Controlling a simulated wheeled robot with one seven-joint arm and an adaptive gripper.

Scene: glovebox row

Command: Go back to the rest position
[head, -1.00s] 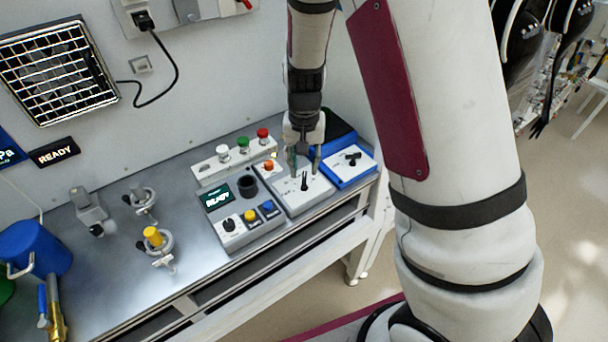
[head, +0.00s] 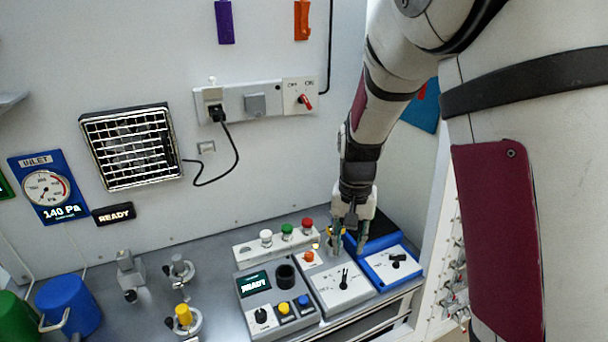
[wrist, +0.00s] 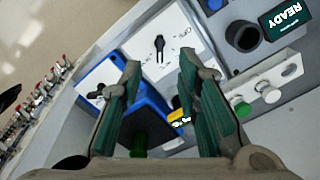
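My gripper (head: 348,240) hangs from my arm over the back right of the bench, above the control boxes. In the wrist view my gripper (wrist: 158,85) has its two green-padded fingers apart with nothing held between them. Below it are a white box with a black lever knob (head: 343,285) and a blue-edged box with a black knob (head: 397,259). The lever knob also shows in the wrist view (wrist: 159,46), beyond the fingertips.
A control box with a READY screen (head: 254,284) and a strip with white, green and red buttons (head: 287,231) stand left of my gripper. The wall has a socket strip (head: 256,102) and a vent grille (head: 130,147). Blue (head: 70,304) and green containers stand at the left.

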